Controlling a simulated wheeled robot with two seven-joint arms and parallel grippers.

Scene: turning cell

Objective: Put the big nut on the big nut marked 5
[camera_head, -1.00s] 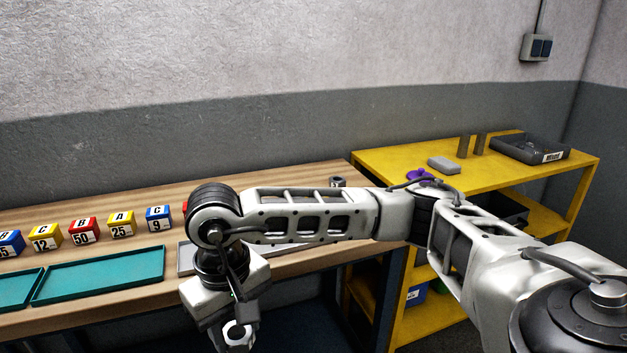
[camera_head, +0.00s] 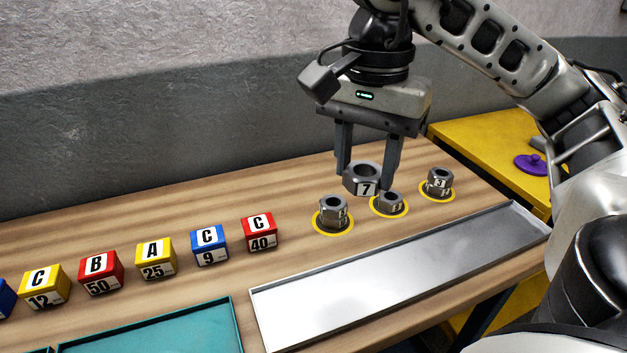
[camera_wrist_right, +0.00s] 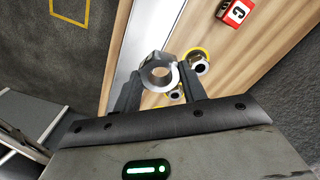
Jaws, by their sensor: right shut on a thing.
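My right gripper (camera_head: 369,178) is shut on a big grey nut marked 7 (camera_head: 352,182). It holds the nut above and slightly left of the middle nut (camera_head: 389,204), which stands on a yellow ring; the two overlap in the head view, and a small gap or contact cannot be told. The middle nut's label is too small to read surely. A left nut (camera_head: 334,212) and a right nut (camera_head: 439,183) stand on their own yellow rings. In the right wrist view the held nut (camera_wrist_right: 148,77) sits between the fingers, with the left nut (camera_wrist_right: 198,64) beside it.
A shallow grey metal tray (camera_head: 400,275) lies along the table front. A teal tray (camera_head: 165,335) and a row of lettered cubes, including a red one (camera_head: 259,231), are to the left. A yellow shelf (camera_head: 480,150) with a purple object (camera_head: 533,163) stands at right.

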